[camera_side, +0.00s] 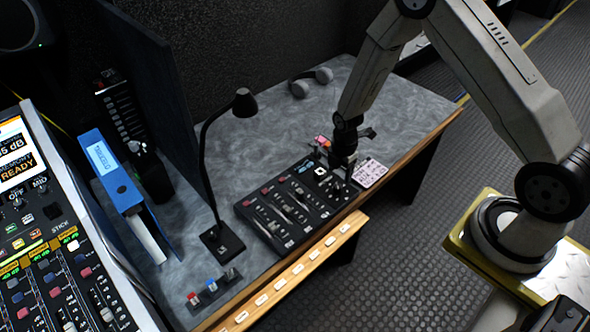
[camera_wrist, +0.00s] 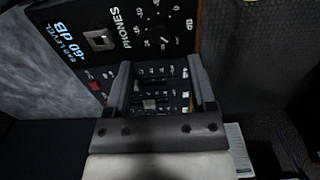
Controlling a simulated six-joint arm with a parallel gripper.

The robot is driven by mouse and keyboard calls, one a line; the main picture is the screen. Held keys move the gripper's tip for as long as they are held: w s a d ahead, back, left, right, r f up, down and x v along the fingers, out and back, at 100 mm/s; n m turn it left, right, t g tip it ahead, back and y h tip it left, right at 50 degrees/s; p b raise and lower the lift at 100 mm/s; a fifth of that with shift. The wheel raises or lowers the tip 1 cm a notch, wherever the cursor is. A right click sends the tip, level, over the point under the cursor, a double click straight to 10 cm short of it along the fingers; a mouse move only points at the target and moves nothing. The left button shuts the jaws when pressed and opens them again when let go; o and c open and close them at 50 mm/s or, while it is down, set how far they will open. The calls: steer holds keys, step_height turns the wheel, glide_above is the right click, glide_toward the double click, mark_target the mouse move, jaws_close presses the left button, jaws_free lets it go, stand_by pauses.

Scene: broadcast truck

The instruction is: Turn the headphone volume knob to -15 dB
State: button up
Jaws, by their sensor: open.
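The dark control panel (camera_side: 278,218) lies on the grey desk in the side view. In the wrist view its upper part (camera_wrist: 117,52) shows the word PHONES beside a dark round headphone knob (camera_wrist: 163,32) ringed by scale marks. The knob's pointer is too small to read. My gripper (camera_side: 343,165) is over the right end of the panel. In the wrist view my open gripper (camera_wrist: 161,76) shows its two fingers apart, with the knob beyond the fingertips.
A black desk lamp (camera_side: 222,238) stands left of the panel. Headphones (camera_side: 310,80) lie at the back of the desk. A printed card (camera_side: 369,173) lies right of the panel. The desk's back right is clear.

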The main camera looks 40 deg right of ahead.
mark_target(338, 186)
steer(key=shift+f, duration=3)
jaws_close()
